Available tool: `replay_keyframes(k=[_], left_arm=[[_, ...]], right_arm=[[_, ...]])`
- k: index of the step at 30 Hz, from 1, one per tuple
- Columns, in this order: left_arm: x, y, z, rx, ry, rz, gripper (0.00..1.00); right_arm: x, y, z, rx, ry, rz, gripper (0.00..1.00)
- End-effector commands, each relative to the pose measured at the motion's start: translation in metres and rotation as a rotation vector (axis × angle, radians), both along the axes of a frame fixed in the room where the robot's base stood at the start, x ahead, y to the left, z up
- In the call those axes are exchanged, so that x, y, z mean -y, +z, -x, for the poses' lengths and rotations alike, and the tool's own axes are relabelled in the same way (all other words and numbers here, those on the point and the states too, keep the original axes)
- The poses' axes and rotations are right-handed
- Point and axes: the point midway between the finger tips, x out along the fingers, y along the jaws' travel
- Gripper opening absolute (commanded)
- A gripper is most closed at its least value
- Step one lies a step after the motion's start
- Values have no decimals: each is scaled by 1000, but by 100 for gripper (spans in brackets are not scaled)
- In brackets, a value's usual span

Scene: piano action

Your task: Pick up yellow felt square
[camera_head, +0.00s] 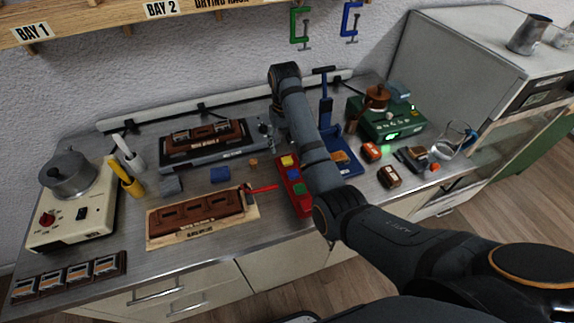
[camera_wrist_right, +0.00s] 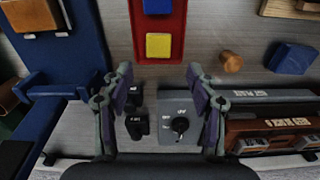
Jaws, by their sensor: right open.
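The yellow felt square (camera_head: 287,161) lies at the far end of a narrow red tray (camera_head: 304,208) on the metal bench. In the right wrist view the yellow felt square (camera_wrist_right: 158,45) lies flat in the red tray (camera_wrist_right: 143,22), just beyond my fingertips. My right gripper (camera_wrist_right: 158,75) is open and empty, its two fingers either side of the square's line and apart from it. In the head view my right arm hides much of this gripper. A blue square (camera_wrist_right: 158,6) sits beside the yellow one in the tray. My left gripper is not in view.
A blue press (camera_head: 345,160) stands right of the tray. A blue block (camera_head: 220,174) and a wooden knob (camera_wrist_right: 231,61) lie on the other side. A grey control box with a rotary switch (camera_wrist_right: 180,124) sits below my fingers in the wrist view.

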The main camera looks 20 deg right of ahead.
Motion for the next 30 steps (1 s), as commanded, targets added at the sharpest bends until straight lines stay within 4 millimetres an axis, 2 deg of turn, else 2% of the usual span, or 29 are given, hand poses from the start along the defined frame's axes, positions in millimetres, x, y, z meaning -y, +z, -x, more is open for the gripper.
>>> replay_keyframes(k=[2,5,9,16,17,25,30], left_arm=[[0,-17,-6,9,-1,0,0],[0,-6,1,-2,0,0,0],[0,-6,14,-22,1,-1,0],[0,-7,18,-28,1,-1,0],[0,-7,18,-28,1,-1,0],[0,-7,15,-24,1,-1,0],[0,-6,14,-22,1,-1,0]], right_arm=[[1,-18,0,-1,0,0,58],[3,-26,0,-4,0,1,58],[2,-45,-1,-2,0,0,58],[2,-49,-1,0,0,0,58],[2,-49,-1,0,0,0,57],[2,-49,-1,-1,0,0,21],[2,-49,-1,-1,0,0,21]])
